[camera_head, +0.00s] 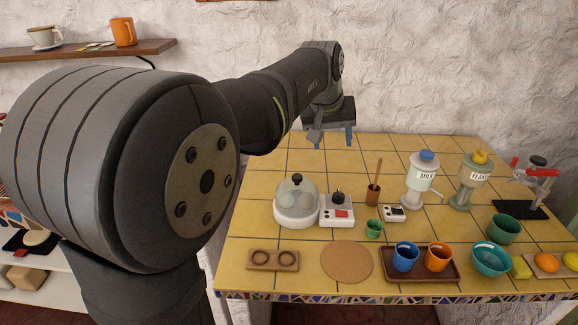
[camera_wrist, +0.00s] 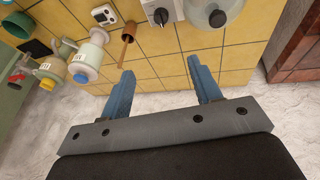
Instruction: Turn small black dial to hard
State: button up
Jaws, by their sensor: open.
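The small black dial (camera_head: 338,196) sits on top of a white control box (camera_head: 328,212) with a red switch, joined to a clear-domed cooker (camera_head: 297,203). In the wrist view the dial (camera_wrist: 161,16) shows at the top edge, with a pale pointer mark; I cannot read any setting labels. My gripper (camera_head: 332,138) is open and empty above the back edge of the counter, behind and well above the dial. In the wrist view its two blue fingers (camera_wrist: 160,70) are spread wide, apart from the dial.
The tiles behind the dial are clear.

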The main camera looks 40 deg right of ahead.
aim_at(339, 192)
jog(key=w+d+f+m+g+y, duration=0.1)
jog(key=w+d+f+m+y, duration=0.25)
jog(key=d+f+m, duration=0.4)
jog(key=shift+m+y, duration=0.45)
jog(key=shift+m, duration=0.1)
jog(key=f, duration=0.5)
jog(key=d+f, duration=0.1)
jog(key=f, duration=0.4)
jog(key=s+d+f, duration=0.1)
jog(key=f, duration=0.4)
jog(key=shift+f, duration=0.3)
jog(key=shift+c, duration=0.2)
jog(key=c, duration=1)
